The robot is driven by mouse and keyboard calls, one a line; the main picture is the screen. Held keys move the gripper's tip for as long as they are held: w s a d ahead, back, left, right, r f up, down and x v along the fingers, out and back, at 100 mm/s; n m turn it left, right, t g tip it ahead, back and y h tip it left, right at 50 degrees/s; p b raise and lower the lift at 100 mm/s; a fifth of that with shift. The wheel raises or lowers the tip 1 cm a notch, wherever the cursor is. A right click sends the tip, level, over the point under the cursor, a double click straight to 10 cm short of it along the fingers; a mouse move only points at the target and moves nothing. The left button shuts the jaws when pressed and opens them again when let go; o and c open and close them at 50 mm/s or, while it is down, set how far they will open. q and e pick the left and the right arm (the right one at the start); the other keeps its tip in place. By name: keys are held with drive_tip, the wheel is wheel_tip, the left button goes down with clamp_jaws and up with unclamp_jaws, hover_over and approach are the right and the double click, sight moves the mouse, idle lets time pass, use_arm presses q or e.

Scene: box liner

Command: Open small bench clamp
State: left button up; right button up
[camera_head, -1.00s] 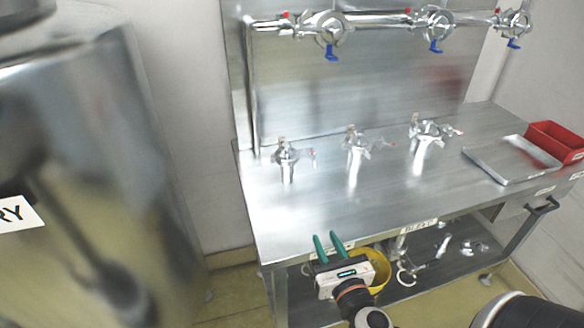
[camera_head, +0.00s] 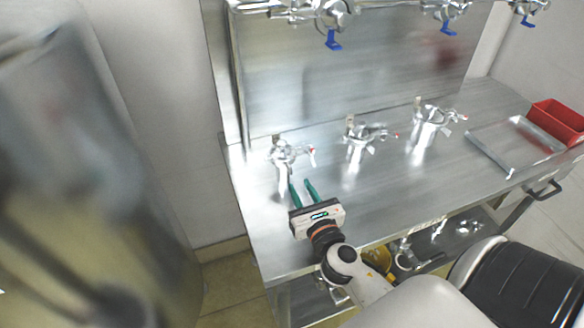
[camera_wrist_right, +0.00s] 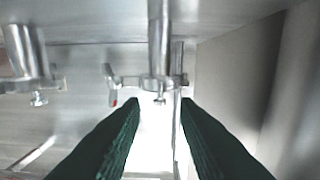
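Three shiny metal clamps stand in a row on the steel bench: a left one (camera_head: 285,155), a middle one (camera_head: 362,143) and a right one (camera_head: 432,118). Each has a small red-tipped part at its right side. I cannot tell whether the clamps are open or shut. My right gripper (camera_head: 302,184), with two green fingers, is open and empty above the bench, just in front of the left clamp. In the right wrist view a clamp (camera_wrist_right: 158,82) shows ahead, between and beyond the spread fingers (camera_wrist_right: 160,105). My left gripper is not in view.
The steel bench (camera_head: 290,240) has free room at its front. A flat tray (camera_head: 490,150) and a red bin (camera_head: 560,122) are at the right. Pipes with blue-handled valves (camera_head: 333,40) run above the back. A large metal vessel (camera_head: 70,180) fills the left.

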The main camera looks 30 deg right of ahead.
sight(292, 173)
drive_tip(key=x, duration=0.5)
drive_tip(key=shift+w+p, duration=0.15)
drive_tip(key=shift+p, duration=0.2)
drive_tip(key=shift+w+d, duration=0.15)
drive_tip(key=shift+w, duration=0.55)
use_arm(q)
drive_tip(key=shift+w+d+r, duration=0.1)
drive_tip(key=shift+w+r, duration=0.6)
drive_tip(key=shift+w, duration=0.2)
use_arm(e)
drive_tip(key=shift+f, duration=0.1)
clamp_jaws()
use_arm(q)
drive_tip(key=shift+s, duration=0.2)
